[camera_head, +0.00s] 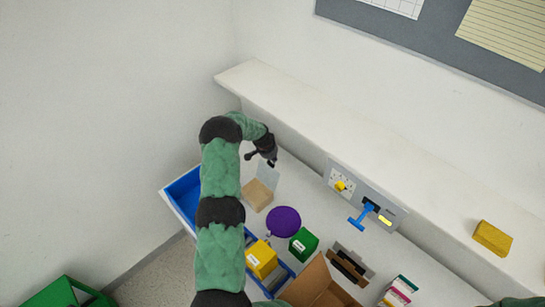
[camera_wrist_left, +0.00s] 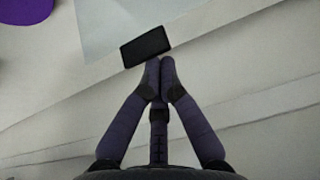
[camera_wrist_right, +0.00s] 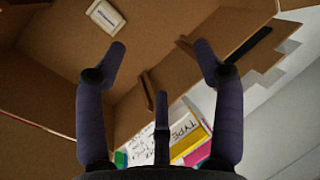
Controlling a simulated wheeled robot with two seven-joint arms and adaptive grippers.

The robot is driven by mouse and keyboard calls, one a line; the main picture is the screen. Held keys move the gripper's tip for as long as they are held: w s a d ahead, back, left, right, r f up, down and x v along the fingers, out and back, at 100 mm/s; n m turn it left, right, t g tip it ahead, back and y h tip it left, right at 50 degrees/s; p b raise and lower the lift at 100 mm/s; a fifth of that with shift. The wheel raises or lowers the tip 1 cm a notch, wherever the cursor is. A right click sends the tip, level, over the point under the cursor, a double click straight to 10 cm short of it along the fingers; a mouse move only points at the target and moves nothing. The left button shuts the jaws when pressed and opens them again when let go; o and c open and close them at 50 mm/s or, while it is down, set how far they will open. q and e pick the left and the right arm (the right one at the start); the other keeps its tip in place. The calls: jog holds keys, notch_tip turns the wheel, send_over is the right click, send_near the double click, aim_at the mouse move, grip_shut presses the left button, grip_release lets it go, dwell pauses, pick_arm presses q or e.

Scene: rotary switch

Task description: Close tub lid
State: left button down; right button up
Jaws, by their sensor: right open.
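The tub (camera_head: 257,195) is a small tan box on the counter, in the head view left of centre. Its pale see-through lid (camera_head: 268,176) stands raised at its far side. In the left wrist view the lid (camera_wrist_left: 115,22) is a pale panel at the top, with a black rectangular tab (camera_wrist_left: 146,46) at its edge. My left gripper (camera_head: 262,157) is just beyond the lid. Its fingertips (camera_wrist_left: 160,68) are together, with nothing seen between them, close to the black tab; contact cannot be told. My right gripper (camera_wrist_right: 163,52) is open and empty over a cardboard box.
A purple disc (camera_head: 283,222), a green box (camera_head: 303,243) and a yellow box (camera_head: 261,259) stand near the tub. A blue bin (camera_head: 182,200) is left. The open cardboard box (camera_head: 318,284) is at front. A switch panel (camera_head: 367,196) with a blue handle is at the back.

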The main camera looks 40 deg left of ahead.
pick_arm(q)
jog(key=shift+s, duration=0.1)
pick_arm(e)
jog(key=shift+f, duration=0.1)
pick_arm(q)
jog(key=shift+s+a+r+b, duration=0.1)
jog(key=shift+s+r+b, duration=0.05)
jog(key=shift+s+b, duration=0.6)
pick_arm(e)
jog(key=f+b, duration=0.2)
jog(key=s+f+b, duration=0.1)
jog(key=f+b, duration=0.1)
jog(key=f, duration=0.1)
jog(key=shift+s+f, duration=0.1)
jog(key=shift+f, duration=0.05)
jog(key=shift+f+b, duration=0.65)
jog(key=shift+f, duration=0.05)
pick_arm(q)
jog(key=s+b, duration=0.1)
jog(key=s, duration=0.7)
jog(key=shift+s+a, duration=0.3)
pick_arm(e)
jog(key=shift+s+f, duration=0.45)
jog(key=shift+f, duration=0.25)
pick_arm(q)
jog(key=shift+r, duration=0.1)
jog(key=v, duration=1.2)
